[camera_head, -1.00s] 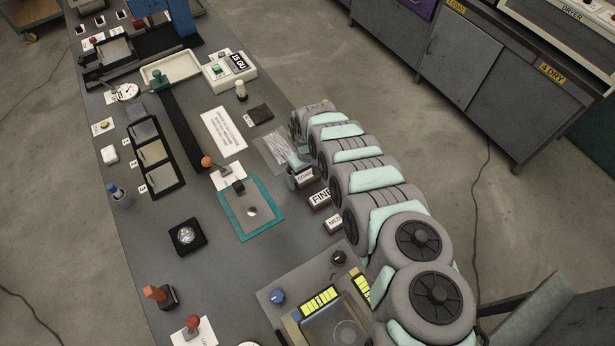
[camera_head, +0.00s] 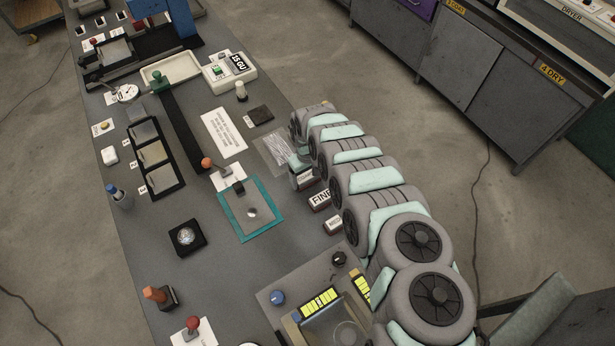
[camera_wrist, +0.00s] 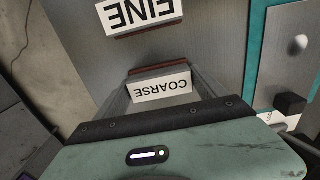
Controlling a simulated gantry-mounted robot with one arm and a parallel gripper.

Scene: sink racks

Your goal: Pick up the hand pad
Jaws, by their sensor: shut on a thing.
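A white block marked COARSE (camera_head: 305,181), with a dark red-brown edge, looks to be the hand pad. It also shows in the wrist view (camera_wrist: 160,88), label upside down, between the two fingers of my gripper (camera_wrist: 163,78). My gripper is shut on this block. In the head view, my gripper (camera_head: 299,164) is partly hidden by my arm, at the right side of the bench. I cannot tell whether the block is clear of the bench top.
A similar block marked FINE (camera_head: 320,200) and another small labelled block (camera_head: 334,224) sit in a row nearby. A control panel (camera_head: 279,297) is at the front.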

